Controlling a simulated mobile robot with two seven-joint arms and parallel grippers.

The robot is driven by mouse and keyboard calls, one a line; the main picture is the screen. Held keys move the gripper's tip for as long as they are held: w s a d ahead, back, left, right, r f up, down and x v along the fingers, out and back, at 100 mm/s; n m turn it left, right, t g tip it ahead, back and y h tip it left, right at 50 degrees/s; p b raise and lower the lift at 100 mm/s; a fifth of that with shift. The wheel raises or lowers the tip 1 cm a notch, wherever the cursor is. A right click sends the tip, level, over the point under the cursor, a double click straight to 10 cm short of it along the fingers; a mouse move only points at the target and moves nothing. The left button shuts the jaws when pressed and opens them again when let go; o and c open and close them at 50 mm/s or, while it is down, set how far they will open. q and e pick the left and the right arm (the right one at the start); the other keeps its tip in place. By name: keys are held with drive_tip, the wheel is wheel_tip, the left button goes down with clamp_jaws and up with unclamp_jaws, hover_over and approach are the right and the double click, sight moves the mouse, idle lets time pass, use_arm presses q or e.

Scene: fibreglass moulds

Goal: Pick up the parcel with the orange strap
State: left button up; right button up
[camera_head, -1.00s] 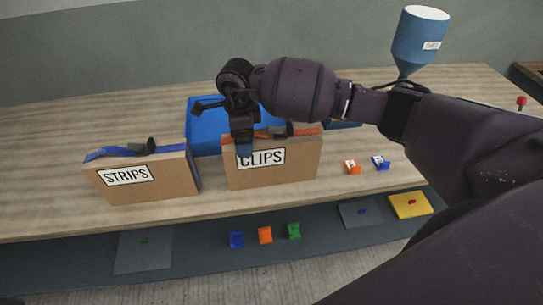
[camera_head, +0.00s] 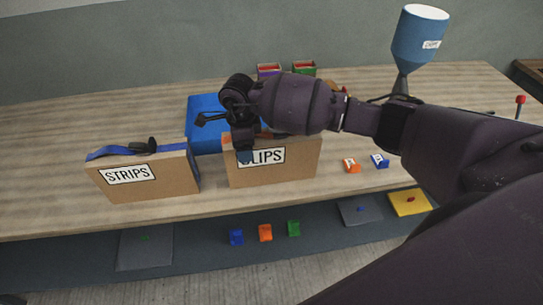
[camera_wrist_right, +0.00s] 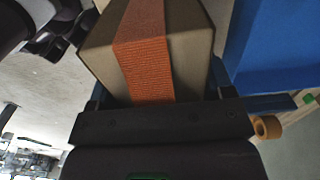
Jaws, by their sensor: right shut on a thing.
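The parcel with the orange strap is a brown cardboard box (camera_head: 285,172) labelled CLIPS. It stands upright near the table's front edge, and I see no gap under it. My right gripper (camera_head: 244,155) has come down over the left part of its top, is shut on it and covers part of the label. In the right wrist view the orange strap (camera_wrist_right: 145,60) runs along the parcel (camera_wrist_right: 190,45) between the fingers. The buckle is mostly hidden by my arm in the head view. My left gripper is not in view.
A similar parcel with a blue strap (camera_head: 150,178), labelled STRIPS, stands to the left. A blue bin (camera_head: 205,120) is close behind. Orange and blue clips (camera_head: 380,160) lie to the right. A blue funnel (camera_head: 420,40) stands at the back right.

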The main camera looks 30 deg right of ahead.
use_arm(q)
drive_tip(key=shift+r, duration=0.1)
use_arm(e)
drive_tip(key=c, duration=0.4)
drive_tip(key=shift+r, duration=0.1)
use_arm(q)
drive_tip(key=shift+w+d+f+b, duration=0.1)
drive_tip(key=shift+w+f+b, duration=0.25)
drive_tip(key=shift+b, duration=0.35)
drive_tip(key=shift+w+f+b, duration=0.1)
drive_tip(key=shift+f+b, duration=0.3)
drive_tip(key=shift+b, duration=0.25)
use_arm(e)
drive_tip(key=shift+r, duration=9.95)
drive_tip(key=shift+f, duration=0.1)
